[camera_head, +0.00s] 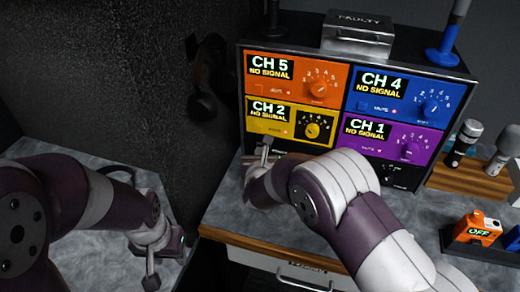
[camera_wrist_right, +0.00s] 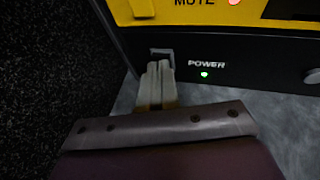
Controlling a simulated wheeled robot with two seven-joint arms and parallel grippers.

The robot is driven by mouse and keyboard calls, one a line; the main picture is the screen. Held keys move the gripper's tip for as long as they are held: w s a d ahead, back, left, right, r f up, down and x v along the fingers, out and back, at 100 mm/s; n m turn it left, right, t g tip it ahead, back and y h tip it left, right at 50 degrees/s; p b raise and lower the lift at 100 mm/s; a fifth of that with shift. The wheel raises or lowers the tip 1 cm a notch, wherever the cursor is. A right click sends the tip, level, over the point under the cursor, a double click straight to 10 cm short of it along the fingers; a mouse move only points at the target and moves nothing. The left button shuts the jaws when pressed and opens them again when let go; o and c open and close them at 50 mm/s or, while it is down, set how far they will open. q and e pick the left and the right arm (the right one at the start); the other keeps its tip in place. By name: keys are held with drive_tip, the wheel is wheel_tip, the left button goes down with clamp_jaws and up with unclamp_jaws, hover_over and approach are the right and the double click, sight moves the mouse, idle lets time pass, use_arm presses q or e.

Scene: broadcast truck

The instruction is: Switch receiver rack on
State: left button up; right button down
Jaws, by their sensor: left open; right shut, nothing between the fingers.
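The receiver rack (camera_head: 300,72) stands on the counter in the head view, with orange, blue, yellow and purple channel panels. Their displays read CH 5, CH 4, CH 2 and CH 1, each with "NO SIGNAL". In the right wrist view, the power switch (camera_wrist_right: 160,53) sits left of the "POWER" label, and a green light (camera_wrist_right: 205,74) glows below the label. My right gripper (camera_head: 267,145) is shut and empty; in the wrist view its fingertips (camera_wrist_right: 160,66) are at the switch and partly cover it. Contact cannot be told. My left gripper (camera_head: 151,268) is open, low at the left.
A metal box labelled "FAULTY" (camera_head: 357,36) sits on the rack. A handset (camera_head: 203,80) hangs on the dark wall left. A drawer (camera_head: 302,273) is under the counter.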

drive_tip(key=v, duration=0.6)
idle(0.4)
